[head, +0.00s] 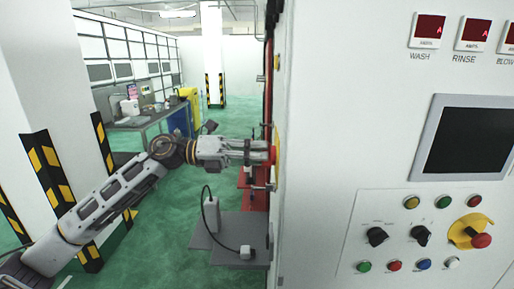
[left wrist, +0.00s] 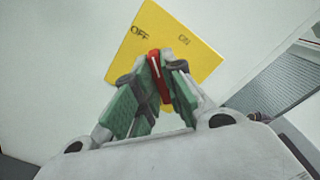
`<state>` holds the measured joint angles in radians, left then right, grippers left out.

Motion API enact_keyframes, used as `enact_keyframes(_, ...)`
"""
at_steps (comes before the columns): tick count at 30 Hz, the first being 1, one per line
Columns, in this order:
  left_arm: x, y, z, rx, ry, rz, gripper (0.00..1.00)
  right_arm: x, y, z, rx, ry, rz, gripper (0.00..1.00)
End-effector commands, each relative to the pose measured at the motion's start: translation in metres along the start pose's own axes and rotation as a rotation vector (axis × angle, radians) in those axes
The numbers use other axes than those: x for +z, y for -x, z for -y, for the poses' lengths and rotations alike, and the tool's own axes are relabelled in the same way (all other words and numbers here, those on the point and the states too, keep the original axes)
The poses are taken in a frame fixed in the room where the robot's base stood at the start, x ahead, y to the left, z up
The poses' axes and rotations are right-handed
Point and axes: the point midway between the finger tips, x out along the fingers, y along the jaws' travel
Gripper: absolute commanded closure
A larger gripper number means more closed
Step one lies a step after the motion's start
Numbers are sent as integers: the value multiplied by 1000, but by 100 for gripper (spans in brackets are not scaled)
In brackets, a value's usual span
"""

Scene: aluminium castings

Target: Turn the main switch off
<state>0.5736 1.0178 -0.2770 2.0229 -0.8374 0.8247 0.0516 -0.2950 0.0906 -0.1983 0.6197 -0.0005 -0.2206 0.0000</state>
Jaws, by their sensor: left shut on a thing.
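The main switch has a yellow plate (left wrist: 195,62) marked OFF on the left and ON on the right in the left wrist view. Its red handle (left wrist: 154,62) carries a white line and points up the picture, its tip closer to the OFF mark than to ON. My left gripper (left wrist: 156,82) is shut on the handle, with green-padded fingers on both sides. In the head view the left gripper (head: 266,152) reaches the side of the white cabinet, where the red handle (head: 273,155) shows edge-on. The fingers hide the handle's lower part. My right gripper is not in view.
The white cabinet's front (head: 320,150) fills the right, with a dark screen (head: 468,140), knobs, coloured buttons and a red emergency button (head: 481,240). A grey platform (head: 235,232) stands below the gripper. Striped pillars stand left; green floor lies open between.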

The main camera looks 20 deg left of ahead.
Motion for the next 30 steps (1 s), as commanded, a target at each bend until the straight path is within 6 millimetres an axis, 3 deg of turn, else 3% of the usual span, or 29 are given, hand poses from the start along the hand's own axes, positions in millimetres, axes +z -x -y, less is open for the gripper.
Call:
enact_keyframes(8, 2, 1, 0, 0, 134, 3, 100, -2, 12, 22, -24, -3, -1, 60)
enact_keyframes(24, 1, 1, -1, -1, 166, 4, 100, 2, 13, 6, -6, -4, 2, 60)
enact_keyframes(25, 1, 1, -1, -1, 166, 4, 85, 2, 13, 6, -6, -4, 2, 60)
enact_keyframes(30, 1, 0, -1, -1, 165, 3, 67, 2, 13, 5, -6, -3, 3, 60)
